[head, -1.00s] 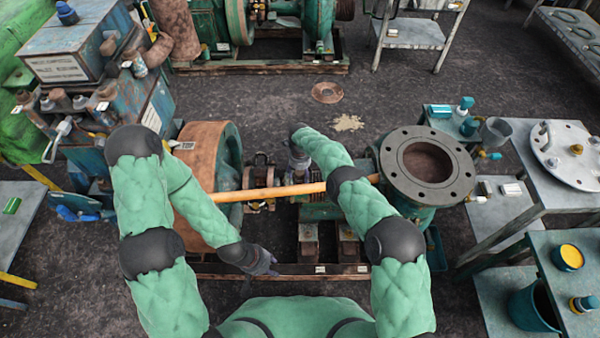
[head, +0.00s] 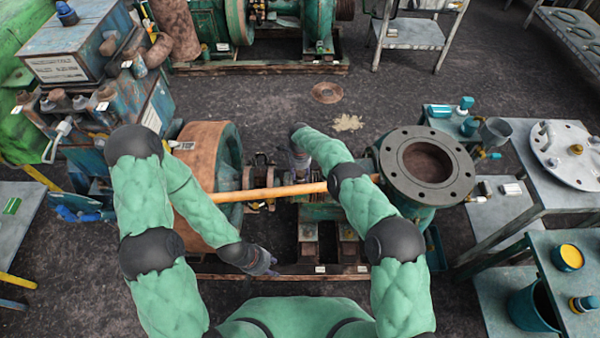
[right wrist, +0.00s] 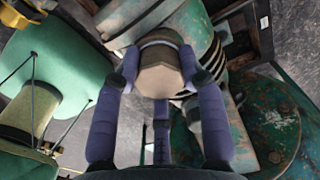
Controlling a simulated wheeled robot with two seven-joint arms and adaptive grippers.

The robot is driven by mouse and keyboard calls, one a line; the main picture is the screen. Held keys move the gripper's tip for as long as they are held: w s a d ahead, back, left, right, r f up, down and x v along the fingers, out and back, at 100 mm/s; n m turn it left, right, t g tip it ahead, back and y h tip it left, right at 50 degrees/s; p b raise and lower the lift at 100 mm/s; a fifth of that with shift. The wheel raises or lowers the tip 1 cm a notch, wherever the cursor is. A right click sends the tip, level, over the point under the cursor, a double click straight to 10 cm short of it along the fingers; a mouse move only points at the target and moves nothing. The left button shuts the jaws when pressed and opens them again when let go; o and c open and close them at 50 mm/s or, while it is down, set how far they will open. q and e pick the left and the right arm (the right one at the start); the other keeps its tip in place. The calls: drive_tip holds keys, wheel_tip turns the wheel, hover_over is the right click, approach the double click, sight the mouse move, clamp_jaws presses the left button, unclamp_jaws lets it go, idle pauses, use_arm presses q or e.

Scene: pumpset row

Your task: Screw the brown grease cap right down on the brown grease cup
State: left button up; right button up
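The brown grease cap (right wrist: 160,78) is a tan, faceted piece in the middle of the right wrist view. My right gripper (right wrist: 160,66) has its fingers on both sides of it, apparently closed on it. A brown rounded rim shows just behind the cap; I cannot tell whether it belongs to the cap or to the brown grease cup. The gap between cap and cup is not visible. In the head view my right gripper (head: 300,160) is over the pump's shaft area, and cap and cup are hidden there. My left gripper (head: 265,264) is low in front of the pumpset, its fingers unclear.
A brown flywheel (head: 205,160) stands left of the right gripper, and a large grey flange (head: 395,165) to its right. A wooden handle-like bar (head: 265,193) crosses in front. Tables with cups and bottles stand at the right. Open floor lies behind.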

drive_tip(key=shift+f, duration=0.1)
drive_tip(key=shift+c, duration=0.6)
drive_tip(key=shift+s+a+f, duration=0.1)
drive_tip(key=shift+s, duration=0.05)
idle(0.4)
drive_tip(key=m, duration=0.2)
drive_tip(key=shift+m, duration=0.3)
drive_tip(key=shift+s+f, duration=0.1)
